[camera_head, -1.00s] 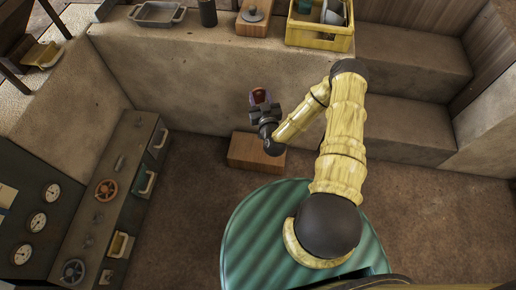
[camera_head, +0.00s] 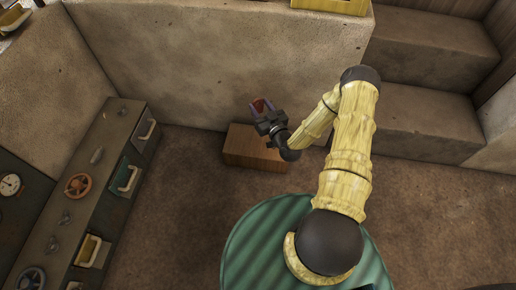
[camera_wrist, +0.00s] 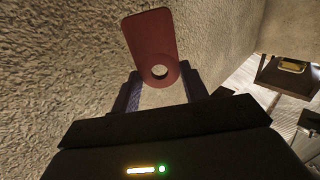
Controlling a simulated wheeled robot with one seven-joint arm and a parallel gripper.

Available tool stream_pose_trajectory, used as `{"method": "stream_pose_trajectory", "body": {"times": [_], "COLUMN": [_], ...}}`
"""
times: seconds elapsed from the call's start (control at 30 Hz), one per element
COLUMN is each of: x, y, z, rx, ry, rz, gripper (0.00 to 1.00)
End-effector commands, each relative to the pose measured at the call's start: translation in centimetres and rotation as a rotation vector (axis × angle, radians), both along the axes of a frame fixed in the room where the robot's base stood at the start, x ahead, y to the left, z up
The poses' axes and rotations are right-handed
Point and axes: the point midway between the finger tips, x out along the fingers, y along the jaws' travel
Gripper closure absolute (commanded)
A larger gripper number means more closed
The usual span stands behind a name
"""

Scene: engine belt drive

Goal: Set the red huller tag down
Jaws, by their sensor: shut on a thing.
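The red huller tag (camera_wrist: 150,38) is a flat red plate with a rounded end and a round hole near my gripper. My gripper (camera_wrist: 162,90) is shut on its holed end, with one finger at each side in the wrist view. In the head view the tag (camera_head: 258,104) shows small and dark red at the tip of my gripper (camera_head: 263,110). The gripper is in front of the pale stone wall, above and near a wooden block on the floor. The tag is held up in the air.
The wooden block (camera_head: 254,149) stands on the brown floor against the stone wall (camera_head: 200,60). A dark cabinet (camera_head: 80,190) with handles and a valve wheel stands at left. Stone steps (camera_head: 430,60) rise at right. Floor between cabinet and block is clear.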

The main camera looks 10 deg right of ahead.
Motion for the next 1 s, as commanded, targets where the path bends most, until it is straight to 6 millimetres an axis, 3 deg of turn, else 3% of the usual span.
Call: {"method": "stream_pose_trajectory", "body": {"times": [0.03, 0.3, 0.4, 0.87, 1.0], "x": [0.0, -0.1, -0.1, -0.2, -0.2], "y": [-0.1, -0.3, -0.4, -0.4, -0.4], "z": [-2.2, -7.6, -8.7, -9.2, -10.6], "rx": [-0.003, -0.014, -0.019, -0.021, -0.02], "ry": [-0.001, 0.01, 0.014, 0.018, 0.019], "rz": [0.013, 0.085, 0.106, 0.119, 0.119], "gripper": [0.77, 0.77, 0.77, 0.77, 0.77]}}
